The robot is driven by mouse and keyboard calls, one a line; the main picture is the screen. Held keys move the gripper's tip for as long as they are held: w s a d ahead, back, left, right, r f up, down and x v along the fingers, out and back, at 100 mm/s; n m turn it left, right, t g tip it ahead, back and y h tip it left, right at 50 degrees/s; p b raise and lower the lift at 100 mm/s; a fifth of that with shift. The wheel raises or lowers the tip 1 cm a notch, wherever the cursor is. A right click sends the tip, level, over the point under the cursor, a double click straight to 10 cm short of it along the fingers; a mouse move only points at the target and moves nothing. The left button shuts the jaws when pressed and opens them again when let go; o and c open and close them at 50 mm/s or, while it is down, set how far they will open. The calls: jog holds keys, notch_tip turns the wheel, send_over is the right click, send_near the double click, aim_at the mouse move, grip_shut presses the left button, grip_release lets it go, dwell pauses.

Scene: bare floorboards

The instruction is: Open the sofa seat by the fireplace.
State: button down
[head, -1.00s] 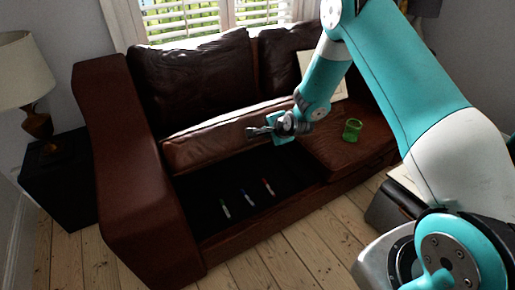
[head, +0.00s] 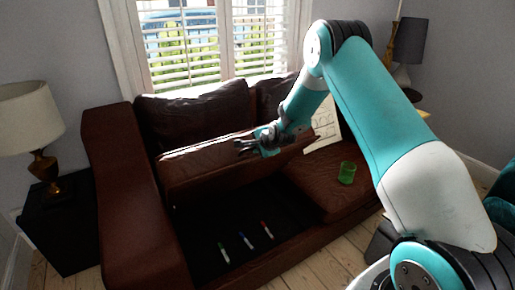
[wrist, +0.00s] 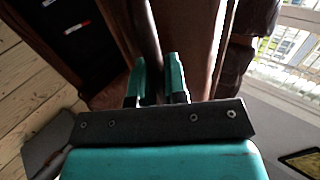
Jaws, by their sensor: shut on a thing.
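The brown leather sofa (head: 130,200) stands under the window. Its left seat (head: 205,172) is raised and tilted up, with a dark storage space (head: 195,235) open below it. My gripper (head: 246,147) is at the raised seat's upper edge, toward its right end. In the wrist view, my gripper (wrist: 154,74) has its two teal fingers on either side of a brown edge of the seat (wrist: 146,35) and is shut on it. The exact contact is partly hidden. No fireplace shows.
Several markers (head: 246,241) lie in the storage space. A green glass (head: 347,172) and a leaning white picture (head: 327,125) are on the closed right seat (head: 318,185). A lamp (head: 40,130) stands on a black side table (head: 62,225) at left. Bare floorboards (head: 290,265) lie in front.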

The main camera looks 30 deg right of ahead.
jog(key=c, duration=1.3)
grip_release()
jog(key=shift+d, duration=0.15)
jog(key=shift+o, duration=0.8)
jog(key=shift+s, duration=0.15)
jog(key=b+v, duration=0.1)
jog(key=v, duration=1.6)
jog(key=shift+r, duration=0.2)
jog(key=shift+c, duration=0.5)
